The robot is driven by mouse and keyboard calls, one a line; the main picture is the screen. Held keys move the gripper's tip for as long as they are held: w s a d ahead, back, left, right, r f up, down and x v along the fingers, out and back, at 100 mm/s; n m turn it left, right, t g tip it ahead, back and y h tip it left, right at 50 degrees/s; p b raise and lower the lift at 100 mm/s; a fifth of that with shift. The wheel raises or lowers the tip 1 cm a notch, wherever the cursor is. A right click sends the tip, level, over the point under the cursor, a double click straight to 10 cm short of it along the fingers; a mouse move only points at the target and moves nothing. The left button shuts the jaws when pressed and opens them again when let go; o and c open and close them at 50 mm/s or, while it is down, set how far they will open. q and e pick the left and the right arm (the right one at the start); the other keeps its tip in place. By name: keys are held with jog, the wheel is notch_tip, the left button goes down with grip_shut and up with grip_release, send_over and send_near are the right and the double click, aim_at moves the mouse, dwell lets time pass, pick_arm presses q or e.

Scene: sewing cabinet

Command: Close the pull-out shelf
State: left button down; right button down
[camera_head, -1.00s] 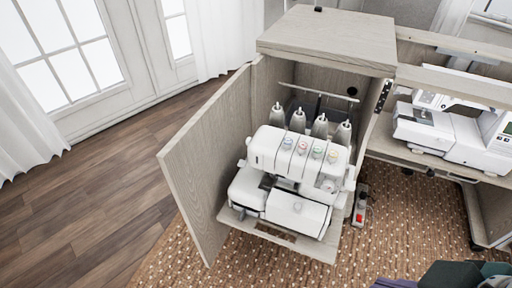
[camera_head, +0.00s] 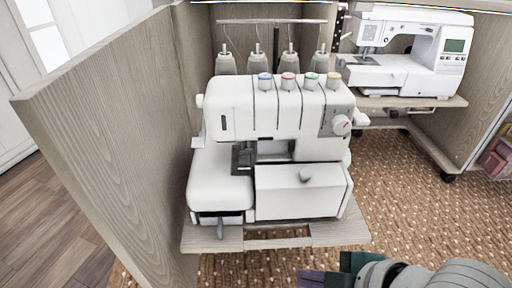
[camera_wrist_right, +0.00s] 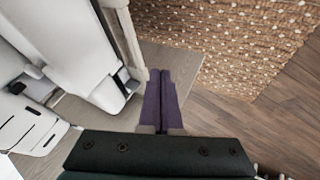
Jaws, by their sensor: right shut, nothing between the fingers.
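The pull-out shelf (camera_head: 345,229) is a thin light-wood board with a slot in its front edge, sticking out of the left cabinet bay. A white overlock machine (camera_head: 280,120) stands on it. My right gripper (camera_head: 312,280) shows at the bottom edge of the head view, in front of and below the shelf, partly cut off. In the right wrist view its purple fingers (camera_wrist_right: 160,90) are together and empty. They overlap the grey-wood shelf (camera_wrist_right: 75,106) in that view; I cannot tell whether they touch. The machine is at left there. My left gripper is not in view.
The cabinet door (camera_head: 105,150) stands open left of the shelf. A white sewing machine (camera_head: 410,55) sits on another shelf (camera_head: 420,102) to the right. A brown dotted rug (camera_head: 400,200) covers the floor in front, with clear room right of the pull-out shelf.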

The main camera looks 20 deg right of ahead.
jog(key=w+f+b, duration=0.6)
jog(key=w+b, duration=0.2)
jog(key=shift+w+a+f, duration=0.2)
jog(key=shift+a+f, duration=0.05)
jog(key=shift+a, duration=0.15)
